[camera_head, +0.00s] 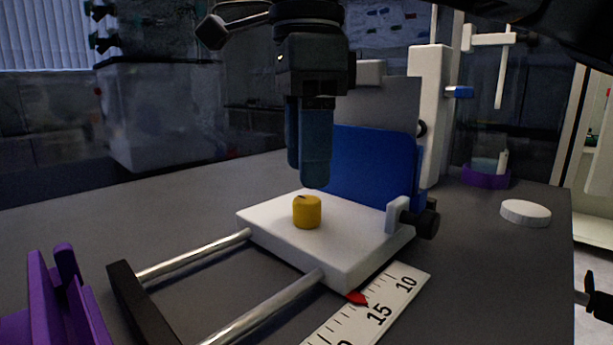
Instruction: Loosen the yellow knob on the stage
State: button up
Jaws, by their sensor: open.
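The yellow knob (307,212) is a short upright cylinder with a dark mark on its top. It stands on the white stage block (356,250), which rides on two metal rails. My gripper (309,182) points down just above and slightly behind the knob in the camera_head view. Its blue-grey fingers are open, though seen nearly edge-on so the gap between them is narrow. Nothing is between the fingers, and they look apart from the knob.
A blue upright plate (372,165) stands behind the stage, with a black side knob (426,222) at right. A ruler (378,305) with a red pointer lies in front. A purple holder (66,300) is at front left. A white round lid (525,213) lies at right. Bench at left is clear.

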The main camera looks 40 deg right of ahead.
aim_at(307, 199)
jog(key=shift+r, duration=1.75)
